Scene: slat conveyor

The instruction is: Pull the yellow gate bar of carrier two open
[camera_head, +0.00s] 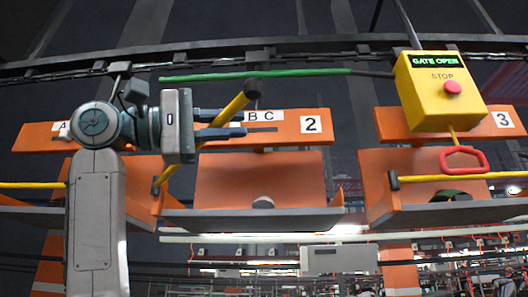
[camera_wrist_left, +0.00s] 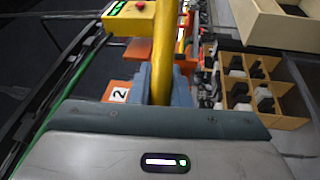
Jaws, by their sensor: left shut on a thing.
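Carrier two (camera_head: 260,180) is an orange slat seat with a "2" label, in the middle of the head view. Its yellow gate bar (camera_head: 232,108) is tilted steeply, rising from a dark hinge at the seat's left side to a black end knob at upper right. My left gripper (camera_head: 222,124) is shut on this bar, partway up it, with its fingers on both sides. In the left wrist view the bar (camera_wrist_left: 166,45) runs up from between the fingers (camera_wrist_left: 163,84), and the "2" label shows beside them. My right gripper is not in view.
A yellow stop box (camera_head: 437,92) reading "GATE OPEN" hangs right, with a red ring handle (camera_head: 463,160) below. Carrier three (camera_head: 385,185) has its yellow bar level. A green rod (camera_head: 255,75) runs above. A compartmented wooden crate (camera_wrist_left: 252,85) shows at right in the wrist view.

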